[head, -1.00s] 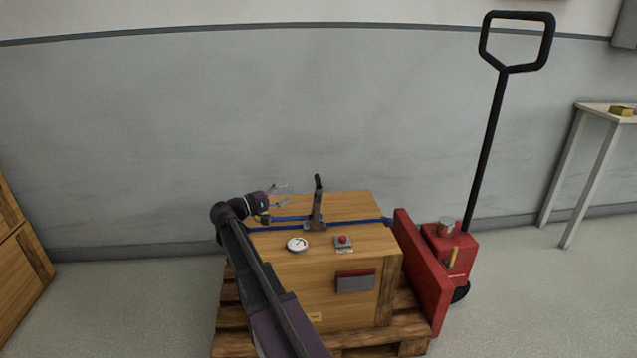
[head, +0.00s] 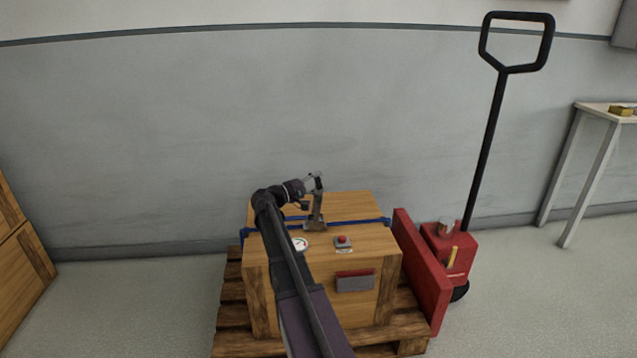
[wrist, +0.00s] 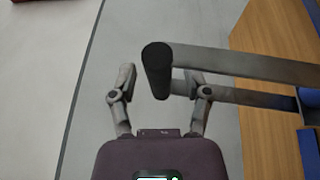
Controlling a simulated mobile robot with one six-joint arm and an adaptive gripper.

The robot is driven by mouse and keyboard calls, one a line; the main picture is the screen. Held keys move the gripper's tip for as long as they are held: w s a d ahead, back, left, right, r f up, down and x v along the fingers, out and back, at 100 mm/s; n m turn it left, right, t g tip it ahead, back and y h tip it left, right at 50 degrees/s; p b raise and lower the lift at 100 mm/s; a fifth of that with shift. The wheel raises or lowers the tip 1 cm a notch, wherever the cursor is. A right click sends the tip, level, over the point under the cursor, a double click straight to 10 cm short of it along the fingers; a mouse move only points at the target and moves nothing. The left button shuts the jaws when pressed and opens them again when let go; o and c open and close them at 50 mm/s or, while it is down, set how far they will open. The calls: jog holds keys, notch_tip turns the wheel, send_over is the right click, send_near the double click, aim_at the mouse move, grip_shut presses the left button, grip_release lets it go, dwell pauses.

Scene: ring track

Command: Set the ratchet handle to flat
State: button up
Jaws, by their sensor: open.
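The ratchet handle (head: 317,207) stands upright on top of the wooden crate (head: 365,208), on the blue strap (head: 352,223). In the wrist view the handle's dark grip (wrist: 157,70) lies between and just beyond my fingertips, with its grey side bars (wrist: 250,65) running off to the right. My gripper (head: 316,181) is at the handle's upper end in the head view; its fingers (wrist: 160,82) are spread on either side of the grip. I see a gap on the left side; contact on the right finger is unclear. The handle's base is partly hidden by my arm in the head view.
A white gauge (head: 300,244) and a red button (head: 343,240) sit on the crate's top. The crate rests on a wooden pallet (head: 233,315). A red pallet jack (head: 448,255) with a tall black handle stands to the right. The wall is behind.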

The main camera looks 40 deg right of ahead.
jog(key=shift+d, duration=0.1)
grip_shut()
